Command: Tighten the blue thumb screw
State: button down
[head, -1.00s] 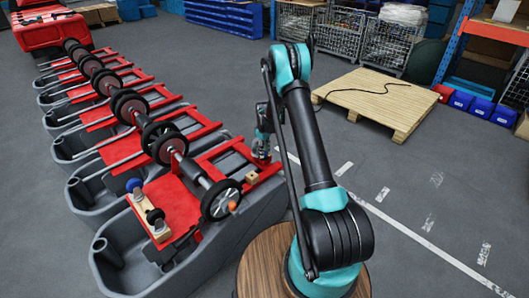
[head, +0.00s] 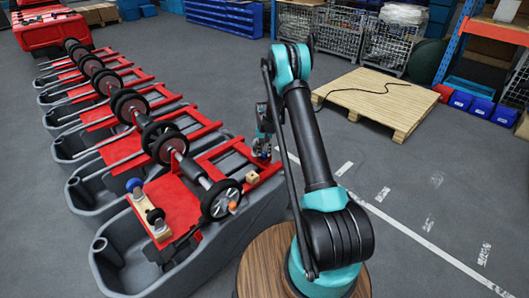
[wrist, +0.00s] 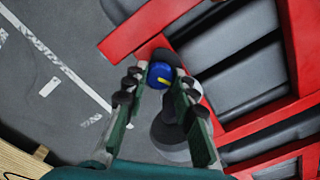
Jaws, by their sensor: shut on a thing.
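The blue thumb screw (wrist: 160,76) shows in the wrist view as a round blue knob with a yellow mark on its top. It stands beside a red bar of the tank frame. My gripper (wrist: 161,78) is shut on it, with one finger on each side of the knob. In the head view my gripper (head: 262,150) reaches down at the right end of the nearest tank's red frame. The screw cannot be made out there. The screw's shaft and seat are hidden below the knob.
A red frame with grey panels (wrist: 237,82) lies right of the screw. A pallet (head: 375,101) lies on the floor behind; open floor is at right.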

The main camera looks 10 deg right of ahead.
aim_at(264, 153)
jog(key=m, duration=0.6)
jog(key=shift+w, duration=0.1)
dwell(0.4)
jog(key=c, duration=1.2)
grip_release()
jog(key=shift+r, duration=0.1)
jog(key=shift+r, duration=3.95)
